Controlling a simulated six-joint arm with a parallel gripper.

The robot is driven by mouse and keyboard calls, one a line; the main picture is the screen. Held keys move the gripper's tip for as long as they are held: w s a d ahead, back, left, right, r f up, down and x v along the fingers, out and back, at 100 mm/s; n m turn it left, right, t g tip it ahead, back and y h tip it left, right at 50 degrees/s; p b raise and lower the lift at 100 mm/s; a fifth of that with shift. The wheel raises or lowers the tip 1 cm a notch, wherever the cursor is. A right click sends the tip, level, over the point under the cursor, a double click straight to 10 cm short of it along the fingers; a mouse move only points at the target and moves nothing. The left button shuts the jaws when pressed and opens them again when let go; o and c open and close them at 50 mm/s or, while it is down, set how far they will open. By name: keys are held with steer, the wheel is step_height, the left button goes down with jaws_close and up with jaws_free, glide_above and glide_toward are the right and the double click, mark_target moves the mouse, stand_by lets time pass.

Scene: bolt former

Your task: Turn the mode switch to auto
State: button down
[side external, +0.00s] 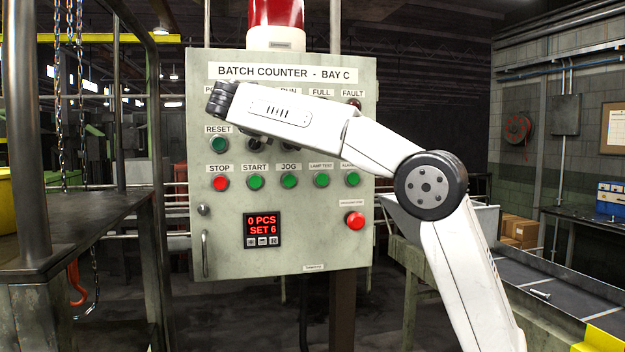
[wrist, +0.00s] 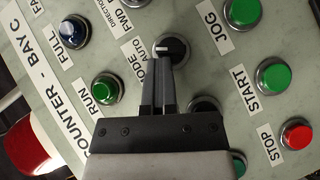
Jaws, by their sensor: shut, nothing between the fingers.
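The mode switch (wrist: 178,46) is a round black knob in the wrist view with a white mark towards its left side. The label next to it (wrist: 139,66) is partly covered; "ODE" and "AUTO" are readable. My gripper (wrist: 159,62) is shut and empty, with its fingertips at the knob's lower edge. I cannot tell whether they touch it.
A dark round control (wrist: 206,104) sits close beside my fingers, partly hidden. Green START (wrist: 274,76) and JOG (wrist: 241,12) buttons, the red STOP button (wrist: 296,134) and the RUN lamp (wrist: 106,88) are nearby. The panel (side external: 310,195) stands upright.

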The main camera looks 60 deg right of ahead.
steer(key=shift+s+d+f, duration=0.1)
steer(key=shift+s+d, duration=0.05)
steer(key=shift+s, duration=0.05)
steer(key=v, duration=0.8)
steer(key=shift+w, duration=0.15)
steer(key=w+a+f+n+t+y, duration=0.1)
steer(key=a+f+n+y, duration=0.2)
steer(key=f, duration=1.1)
steer(key=w+f+n+t+y, duration=0.15)
steer(key=f+n+y, duration=0.3)
steer(key=f, duration=0.95)
steer(key=s+a+f+m+y, duration=0.2)
steer(key=s+a+f+y, duration=0.1)
steer(key=s+f, duration=0.6)
steer(key=s+a+f+m+y, duration=0.2)
steer(key=s+a+f+y, duration=0.1)
steer(key=s+f, duration=0.7)
step_height(320, 180, down, 3)
steer(key=shift+s+f+m+g+y, duration=0.1)
steer(key=shift+s+m+g+y, duration=0.25)
steer(key=shift+y, duration=0.3)
